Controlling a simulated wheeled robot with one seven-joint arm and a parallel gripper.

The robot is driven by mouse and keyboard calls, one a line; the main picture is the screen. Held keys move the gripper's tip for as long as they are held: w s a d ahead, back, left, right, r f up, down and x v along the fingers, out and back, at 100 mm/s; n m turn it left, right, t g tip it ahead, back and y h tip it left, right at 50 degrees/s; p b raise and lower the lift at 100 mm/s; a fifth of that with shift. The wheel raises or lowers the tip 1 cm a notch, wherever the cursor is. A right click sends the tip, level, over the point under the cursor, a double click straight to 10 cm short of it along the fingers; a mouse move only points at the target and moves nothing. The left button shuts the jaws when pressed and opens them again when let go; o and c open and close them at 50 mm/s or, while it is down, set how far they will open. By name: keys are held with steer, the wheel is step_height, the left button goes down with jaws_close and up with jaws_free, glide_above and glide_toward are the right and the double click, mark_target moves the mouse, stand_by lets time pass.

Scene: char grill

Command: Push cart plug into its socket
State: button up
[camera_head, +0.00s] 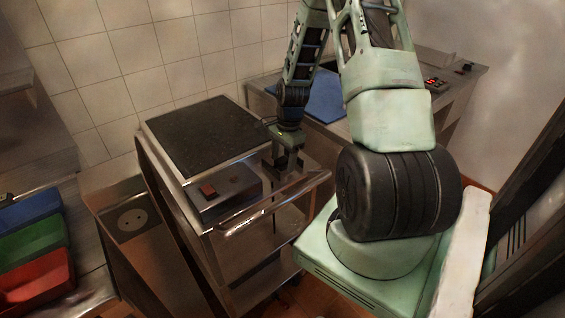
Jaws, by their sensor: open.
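The metal cart (220,245) stands in the middle, with a black grill plate (205,132) on top. A control box with a red switch (207,190) sits on its front part. My gripper (285,174) is open and points down beside the control box, close to the cart's handle (275,205). I cannot make out the plug; it may be hidden by my gripper or too small. A thin dark line below my gripper may be a cable.
Blue, green and red bins (35,240) stand on a counter at the left. A counter with a blue board (325,98) and red-lit controls (435,83) is behind my arm. A tiled wall closes the back. A gap shows between panel and cart.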

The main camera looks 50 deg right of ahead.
mark_target(283, 159)
steer(key=c, duration=1)
step_height(283, 159, up, 10)
steer(key=shift+r+b, duration=0.1)
steer(key=shift+b, duration=0.55)
